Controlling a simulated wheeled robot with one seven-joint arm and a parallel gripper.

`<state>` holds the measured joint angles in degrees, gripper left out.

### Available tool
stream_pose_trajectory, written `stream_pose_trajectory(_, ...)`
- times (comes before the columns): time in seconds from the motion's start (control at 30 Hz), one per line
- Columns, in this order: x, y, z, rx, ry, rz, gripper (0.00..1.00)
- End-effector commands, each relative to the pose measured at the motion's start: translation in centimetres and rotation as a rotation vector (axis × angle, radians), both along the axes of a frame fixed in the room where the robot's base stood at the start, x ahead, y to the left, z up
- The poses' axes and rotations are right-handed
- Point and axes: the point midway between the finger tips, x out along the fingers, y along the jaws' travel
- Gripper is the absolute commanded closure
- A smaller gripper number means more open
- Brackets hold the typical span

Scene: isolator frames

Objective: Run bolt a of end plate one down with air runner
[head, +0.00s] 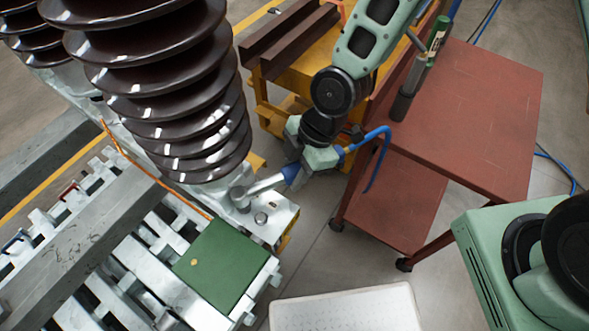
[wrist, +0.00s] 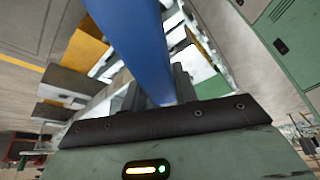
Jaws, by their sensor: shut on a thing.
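My gripper (head: 304,163) is shut on the air runner, whose blue body (head: 291,174) and grey metal nose (head: 264,186) point left to the foot of the brown ribbed insulator. The runner's blue body also fills the middle of the wrist view (wrist: 133,40), between my fingers (wrist: 163,97). The nose end is over or against a bolt spot (head: 240,197) on the pale end plate (head: 279,217); I cannot tell whether it is seated. Another round bolt head (head: 261,217) shows uncovered on the plate. The bolt under the nose is hidden.
The brown insulator (head: 165,95) rises close on the left. A blue hose (head: 380,158) loops beside the red cart (head: 470,115). A green plate (head: 222,264) lies on the frame. A white perforated tray (head: 345,310) is at the front. Yellow stands (head: 305,75) are behind.

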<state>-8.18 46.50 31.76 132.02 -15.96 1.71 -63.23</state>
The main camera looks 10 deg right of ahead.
Motion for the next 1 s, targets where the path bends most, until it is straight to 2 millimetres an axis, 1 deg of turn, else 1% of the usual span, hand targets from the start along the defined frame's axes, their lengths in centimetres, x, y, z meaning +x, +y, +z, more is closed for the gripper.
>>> stream_pose_trajectory(0.03,0.0,0.0,0.8,0.002,-0.002,0.000,1.00)
stream_pose_trajectory(0.7,0.0,0.0,5.4,0.002,-0.002,0.000,1.00)
stream_pose_trajectory(0.8,0.0,0.0,5.7,0.002,-0.002,0.000,1.00)
stream_pose_trajectory(1.0,0.0,0.0,5.6,0.002,-0.002,0.000,1.00)
